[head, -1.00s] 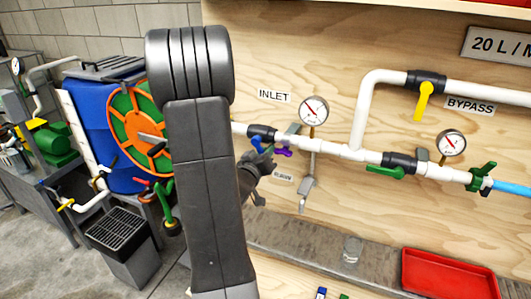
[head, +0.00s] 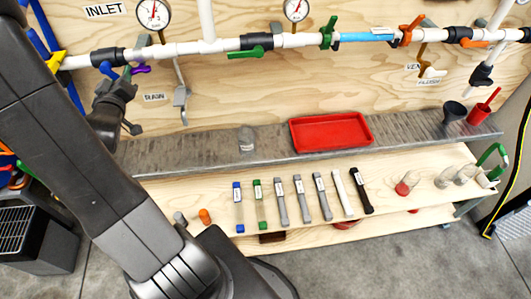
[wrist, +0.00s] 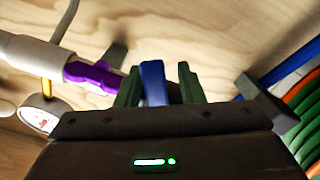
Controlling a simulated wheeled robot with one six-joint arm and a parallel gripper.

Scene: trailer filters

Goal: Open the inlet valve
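The inlet valve (head: 107,57) is a black body on the white pipe below the INLET label (head: 105,10), with a blue lever handle (head: 108,71) hanging from it. In the wrist view the blue handle (wrist: 153,84) stands between the two green fingers of my gripper (wrist: 160,88). The fingers are apart, and a gap shows between the handle and the right finger. In the head view my gripper (head: 113,86) is just below the valve. A purple handle (wrist: 95,75) is close beside the left finger. Contact with the blue handle cannot be made out.
A pressure gauge (head: 153,13) is above the pipe. Valves with green (head: 246,53) and orange (head: 474,43) handles are farther right. A red tray (head: 331,132) and a clear jar (head: 246,139) sit on the metal shelf. Several tools lie on the wooden shelf below.

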